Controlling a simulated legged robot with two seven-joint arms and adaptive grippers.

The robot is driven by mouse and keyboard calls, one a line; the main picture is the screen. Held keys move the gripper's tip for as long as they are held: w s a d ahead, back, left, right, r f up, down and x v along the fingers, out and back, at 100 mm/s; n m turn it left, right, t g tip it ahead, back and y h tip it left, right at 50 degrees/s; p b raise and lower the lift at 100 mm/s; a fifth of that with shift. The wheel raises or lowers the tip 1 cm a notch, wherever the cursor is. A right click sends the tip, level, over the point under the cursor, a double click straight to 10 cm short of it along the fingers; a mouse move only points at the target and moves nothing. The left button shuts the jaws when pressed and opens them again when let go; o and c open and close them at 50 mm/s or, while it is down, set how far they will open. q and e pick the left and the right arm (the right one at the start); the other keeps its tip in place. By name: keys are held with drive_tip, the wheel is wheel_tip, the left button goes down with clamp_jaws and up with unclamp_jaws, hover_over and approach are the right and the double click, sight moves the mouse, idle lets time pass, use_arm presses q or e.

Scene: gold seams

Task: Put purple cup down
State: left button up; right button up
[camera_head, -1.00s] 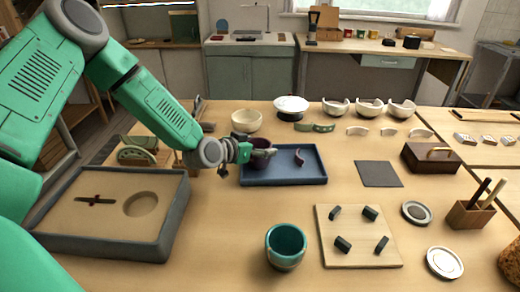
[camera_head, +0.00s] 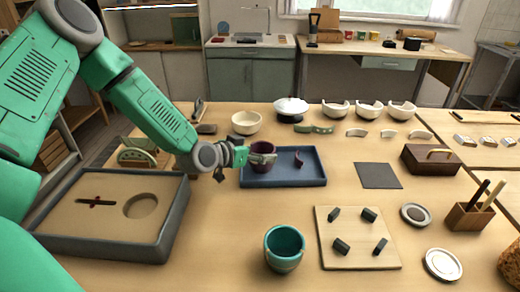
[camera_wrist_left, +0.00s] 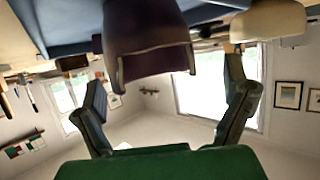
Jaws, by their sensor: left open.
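The purple cup (camera_head: 262,167) stands upright at the left end of the blue tray (camera_head: 310,181). A small purple shard (camera_head: 299,159) lies in the tray to its right. My left gripper (camera_head: 247,163) is at the cup's left side, with one finger in front of part of the cup. In the left wrist view, the cup (camera_wrist_left: 147,45) is at the top centre, and the spread fingers (camera_wrist_left: 168,95) are apart from it on both sides. The left gripper is open. My right gripper is not in view.
A grey box with a sand-coloured top (camera_head: 110,239) is at the left. A teal cup (camera_head: 284,247) and a board with dark blocks (camera_head: 359,253) are in front. White bowls (camera_head: 369,110) line the back. A dark mat (camera_head: 377,175) is right of the tray.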

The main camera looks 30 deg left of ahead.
use_arm(q)
drive_tip(key=p+v, duration=0.1)
drive_tip(key=v, duration=0.9)
drive_tip(key=shift+d, duration=0.1)
